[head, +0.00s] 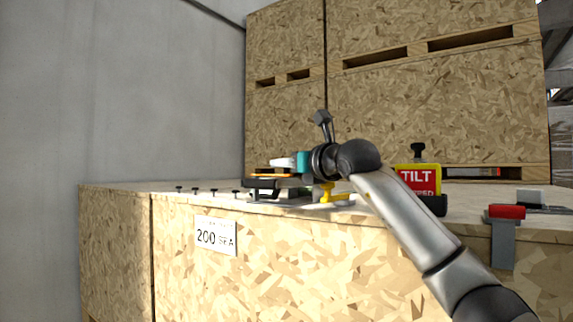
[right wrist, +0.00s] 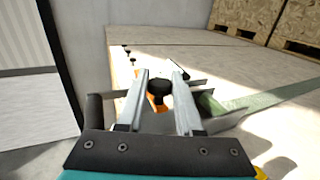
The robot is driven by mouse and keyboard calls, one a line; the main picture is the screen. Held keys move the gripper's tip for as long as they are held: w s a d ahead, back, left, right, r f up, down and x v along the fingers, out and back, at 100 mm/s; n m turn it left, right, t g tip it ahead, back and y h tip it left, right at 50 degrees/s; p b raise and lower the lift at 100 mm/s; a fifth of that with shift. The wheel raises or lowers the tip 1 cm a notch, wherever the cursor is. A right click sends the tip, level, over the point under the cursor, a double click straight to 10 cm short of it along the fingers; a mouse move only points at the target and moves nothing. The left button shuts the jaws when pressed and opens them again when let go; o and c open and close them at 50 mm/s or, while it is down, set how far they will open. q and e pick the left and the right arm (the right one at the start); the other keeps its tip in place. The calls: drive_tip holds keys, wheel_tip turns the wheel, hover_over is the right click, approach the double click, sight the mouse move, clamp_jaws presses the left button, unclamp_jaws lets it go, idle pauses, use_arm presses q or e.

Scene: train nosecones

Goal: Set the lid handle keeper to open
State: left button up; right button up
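My right gripper (head: 275,162) reaches in from the right over the top of the wooden crate (head: 300,240), pointing left. In the right wrist view its two pale fingers (right wrist: 160,74) stand apart, with a black knob-like part (right wrist: 158,88) showing between them. I cannot tell whether the fingers touch it. An orange piece (right wrist: 157,104) shows below the knob; it also shows under the gripper in the head view (head: 270,177). Which of these parts is the lid handle keeper, and its position, I cannot tell. My left gripper is not in view.
Several small black pegs (head: 196,190) line the crate top at left. A yellow fitting (head: 328,192) lies below my wrist. A red and yellow TILT tag (head: 417,179) and a red-topped latch (head: 506,212) are at right. Tall wooden crates (head: 430,100) stand behind.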

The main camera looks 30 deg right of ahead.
clamp_jaws()
idle(1.0)
